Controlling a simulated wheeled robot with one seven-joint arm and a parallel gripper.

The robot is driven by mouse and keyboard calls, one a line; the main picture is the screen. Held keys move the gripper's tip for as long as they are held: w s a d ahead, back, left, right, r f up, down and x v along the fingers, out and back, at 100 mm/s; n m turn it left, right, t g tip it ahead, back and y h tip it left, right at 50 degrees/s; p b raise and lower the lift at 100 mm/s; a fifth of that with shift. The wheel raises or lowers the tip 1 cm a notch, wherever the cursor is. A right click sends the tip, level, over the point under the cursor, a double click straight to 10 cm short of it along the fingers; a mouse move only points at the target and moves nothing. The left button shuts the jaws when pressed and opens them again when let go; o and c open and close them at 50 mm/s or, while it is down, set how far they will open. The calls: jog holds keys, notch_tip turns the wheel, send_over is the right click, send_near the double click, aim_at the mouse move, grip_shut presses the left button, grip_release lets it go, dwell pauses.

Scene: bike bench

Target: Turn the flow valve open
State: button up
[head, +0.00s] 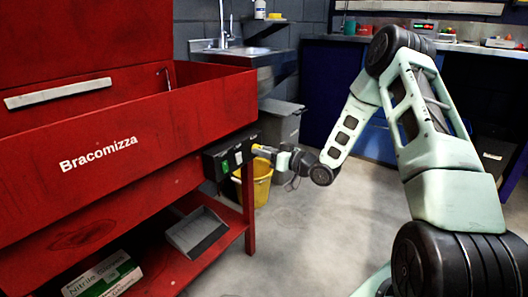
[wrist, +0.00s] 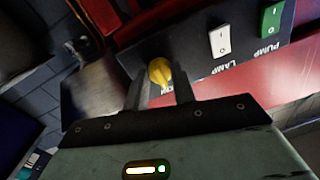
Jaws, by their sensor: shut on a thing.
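The flow valve is a yellow knob (wrist: 159,71) on a dark control panel (wrist: 200,68), below the lamp switch in the wrist view. My gripper (wrist: 160,86) has one finger on each side of the knob and is shut on it. In the head view the panel (head: 212,163) is at the right end of the red wash bench, and my gripper (head: 268,152) reaches it from the right. The knob's lower part and its printed label are partly hidden by my fingers.
The panel also carries a white lamp switch (wrist: 220,41) and a green pump switch (wrist: 270,21). A yellow bucket (head: 262,182) and a grey bin (head: 281,131) stand near my gripper. The red bench (head: 160,130) has a lower shelf with a glove box (head: 103,277). The floor in front is clear.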

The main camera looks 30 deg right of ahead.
jog(key=shift+r, duration=0.1)
jog(key=shift+f+m+t+p, duration=0.1)
jog(key=shift+m+t+p, duration=0.1)
jog(key=shift+m+p, duration=3.05)
jog(key=shift+f+m+t+p, duration=0.15)
jog(key=shift+m+p, duration=1.85)
jog(key=shift+m, duration=2.45)
jog(key=o, duration=1)
jog(key=shift+r, duration=0.1)
jog(key=p+v, duration=0.1)
jog(key=v, duration=1.6)
jog(key=shift+s+p, duration=0.35)
jog(key=shift+p, duration=0.05)
